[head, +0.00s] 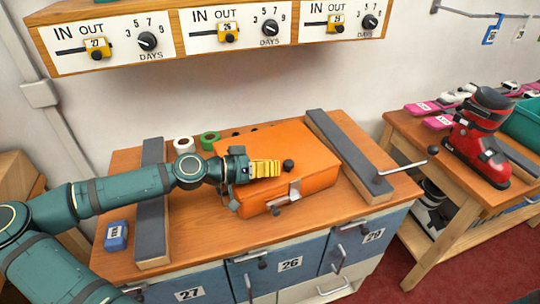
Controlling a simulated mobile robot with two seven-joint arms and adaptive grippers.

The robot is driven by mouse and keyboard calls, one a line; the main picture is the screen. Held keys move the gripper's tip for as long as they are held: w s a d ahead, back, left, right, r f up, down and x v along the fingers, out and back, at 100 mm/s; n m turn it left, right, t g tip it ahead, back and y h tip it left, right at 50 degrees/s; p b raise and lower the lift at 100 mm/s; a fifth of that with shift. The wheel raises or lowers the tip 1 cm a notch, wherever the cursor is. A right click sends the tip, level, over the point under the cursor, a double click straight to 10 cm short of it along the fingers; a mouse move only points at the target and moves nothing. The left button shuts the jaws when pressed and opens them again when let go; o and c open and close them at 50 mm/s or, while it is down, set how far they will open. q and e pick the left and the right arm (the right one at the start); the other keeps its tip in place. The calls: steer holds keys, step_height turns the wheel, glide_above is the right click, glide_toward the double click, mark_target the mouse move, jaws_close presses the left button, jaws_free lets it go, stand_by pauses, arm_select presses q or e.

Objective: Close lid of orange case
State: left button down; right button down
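The orange case (315,155) lies on the wooden bench top, between two dark grey-topped rails. Its broad top looks flat and down over the body, but I cannot tell whether the lid is fully shut. A black round knob (289,165) shows on the top, and metal latch parts (294,189) show at the front edge. My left gripper (266,169), with yellow ribbed fingers, is over the left part of the case top. Whether it touches the lid, and whether its fingers are open or shut, is unclear. My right gripper is out of view.
The left rail (152,205) and right rail (348,155) flank the case. White (184,145) and green (209,140) rolls stand behind it. A blue block (116,236) lies at the bench's left front.

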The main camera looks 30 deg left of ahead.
arm_select(q)
steer(key=shift+s+d+f+m, duration=0.1)
steer(key=shift+f+m, duration=0.1)
steer(key=shift+f, duration=0.3)
steer(key=shift+s+d+f+m, duration=0.1)
steer(key=shift+f+m, duration=0.1)
steer(key=shift+f, duration=0.3)
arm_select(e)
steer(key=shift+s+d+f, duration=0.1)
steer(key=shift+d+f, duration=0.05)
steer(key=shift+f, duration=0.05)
